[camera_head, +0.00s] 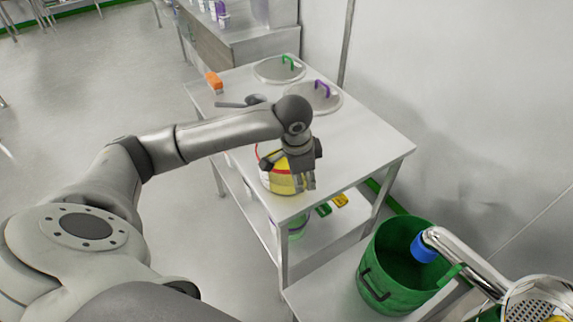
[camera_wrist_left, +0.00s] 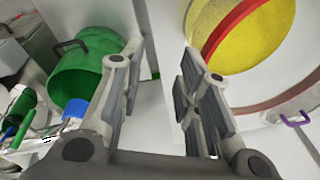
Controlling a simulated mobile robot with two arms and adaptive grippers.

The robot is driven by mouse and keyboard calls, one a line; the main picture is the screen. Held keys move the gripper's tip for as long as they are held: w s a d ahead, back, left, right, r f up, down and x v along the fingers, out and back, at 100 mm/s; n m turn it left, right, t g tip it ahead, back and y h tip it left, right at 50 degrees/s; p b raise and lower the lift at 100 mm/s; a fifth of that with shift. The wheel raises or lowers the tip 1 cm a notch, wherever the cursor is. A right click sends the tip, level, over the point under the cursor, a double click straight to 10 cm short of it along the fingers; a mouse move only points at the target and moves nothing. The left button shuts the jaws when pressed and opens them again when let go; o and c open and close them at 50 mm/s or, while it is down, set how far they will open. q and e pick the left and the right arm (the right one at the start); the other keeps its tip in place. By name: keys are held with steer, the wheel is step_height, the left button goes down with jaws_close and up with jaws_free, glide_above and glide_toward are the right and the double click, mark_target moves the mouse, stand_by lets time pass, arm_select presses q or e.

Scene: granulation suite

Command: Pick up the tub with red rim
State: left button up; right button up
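The tub with red rim (camera_head: 280,184) stands on the white table near its front corner; yellow and a red band show, and my gripper and wrist hide part of it. In the left wrist view its yellow part and red band (camera_wrist_left: 250,38) fill the upper right. My left gripper (camera_head: 304,184) is at the tub's right side in the head view. In the left wrist view its fingers (camera_wrist_left: 162,62) are apart with nothing held between them. The tub shows behind and beyond the right-hand finger; I cannot tell whether they touch. My right gripper is not in view.
Lids with a green handle (camera_head: 279,69) and a purple handle (camera_head: 315,97) lie on the white table (camera_head: 372,146). An orange item (camera_head: 214,82) sits at its back left. A green bucket (camera_head: 385,279) and a metal pipe with a blue end (camera_head: 424,247) are at right.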

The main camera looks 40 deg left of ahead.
arm_select(q)
steer(key=a+r, duration=0.4)
steer(key=shift+n+y, duration=0.3)
steer(key=p+x, duration=0.1)
steer(key=x, duration=0.3)
steer(key=p+x, duration=0.1)
steer(key=x, duration=0.4)
steer(key=shift+w+f, duration=0.15)
steer(key=shift+w, duration=0.1)
steer(key=shift+w+a+f, duration=0.1)
steer(key=shift+f, duration=0.45)
steer(key=c, duration=0.7)
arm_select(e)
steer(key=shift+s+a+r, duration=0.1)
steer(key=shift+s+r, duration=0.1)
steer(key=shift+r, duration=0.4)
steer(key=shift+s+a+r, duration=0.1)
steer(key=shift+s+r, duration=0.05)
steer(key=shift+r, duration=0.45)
arm_select(q)
steer(key=shift+w+r, duration=0.1)
